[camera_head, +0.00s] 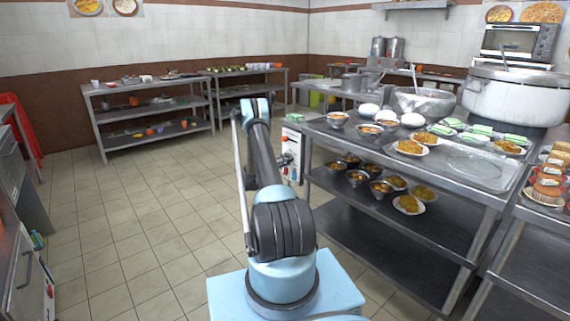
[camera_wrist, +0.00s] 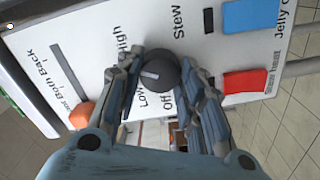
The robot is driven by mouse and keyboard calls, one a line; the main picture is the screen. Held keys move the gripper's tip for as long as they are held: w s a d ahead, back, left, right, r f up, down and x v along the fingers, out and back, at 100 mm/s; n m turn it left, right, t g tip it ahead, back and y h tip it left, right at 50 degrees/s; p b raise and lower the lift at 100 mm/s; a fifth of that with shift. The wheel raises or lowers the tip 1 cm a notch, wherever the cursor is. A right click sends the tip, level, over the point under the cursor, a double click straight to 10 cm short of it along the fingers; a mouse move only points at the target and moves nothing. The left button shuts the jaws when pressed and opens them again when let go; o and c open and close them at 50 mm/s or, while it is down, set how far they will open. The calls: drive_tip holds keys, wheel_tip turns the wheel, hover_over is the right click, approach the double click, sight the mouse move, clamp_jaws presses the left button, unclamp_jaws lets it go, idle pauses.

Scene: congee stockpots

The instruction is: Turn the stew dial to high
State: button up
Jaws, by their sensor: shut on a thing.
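The stew dial (camera_wrist: 163,73) is a round dark knob with a pale pointer line on a white panel (camera_wrist: 85,22) in the wrist view. Its pointer line lies toward the picture's left, on the side of the Low and High labels; I cannot tell the exact setting. The Stew label is at its upper right, and Off is below it. My gripper (camera_wrist: 160,78) is shut on the dial, with a finger on either side. In the head view the white control panel (camera_head: 291,156) stands beyond my arm, at the counter's left end; the dial is too small there to make out.
In the wrist view, an orange knob (camera_wrist: 82,116), a blue switch (camera_wrist: 250,15) and a red switch (camera_wrist: 245,81) sit on the panel. The counter (camera_head: 470,172) with bowls, plates and a stockpot (camera_head: 512,100) is on the right. The tiled floor (camera_head: 130,235) at left is clear.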

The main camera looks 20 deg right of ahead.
drive_tip(key=shift+f+m, duration=0.1)
drive_tip(key=shift+m, duration=1.8)
drive_tip(key=o, duration=1.1)
drive_tip(key=shift+f, duration=0.1)
drive_tip(key=v, duration=1.2)
